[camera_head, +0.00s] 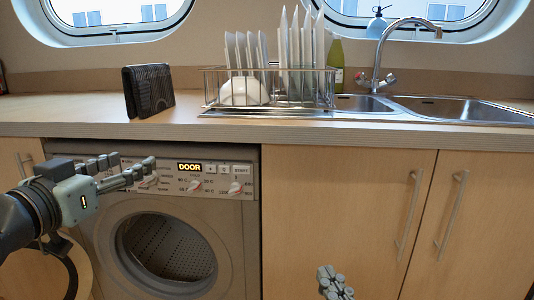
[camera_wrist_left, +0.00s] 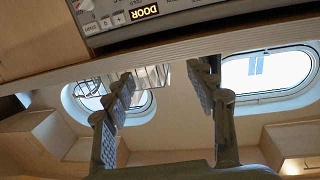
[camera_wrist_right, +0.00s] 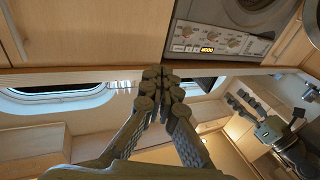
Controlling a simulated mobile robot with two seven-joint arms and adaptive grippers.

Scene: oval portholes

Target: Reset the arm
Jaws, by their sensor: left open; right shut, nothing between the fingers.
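My left gripper (camera_head: 135,172) reaches in from the left, in front of the washing machine's control panel, open and empty. In the left wrist view its two fingers (camera_wrist_left: 165,88) stand well apart with nothing between them. My right gripper (camera_head: 335,285) shows only its fingertips at the bottom of the head view, in front of the cabinet doors. In the right wrist view its fingers (camera_wrist_right: 162,85) meet at the tips, shut and empty. My left arm also shows at the right of that view.
The washing machine (camera_head: 215,207) has a display reading DOOR; its round door (camera_head: 82,268) hangs open at the left. A dark slotted holder (camera_head: 148,91), a dish rack (camera_head: 210,88) with plates and bowls, a green bottle (camera_head: 336,62) and a sink (camera_head: 465,108) are on the counter (camera_head: 60,112).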

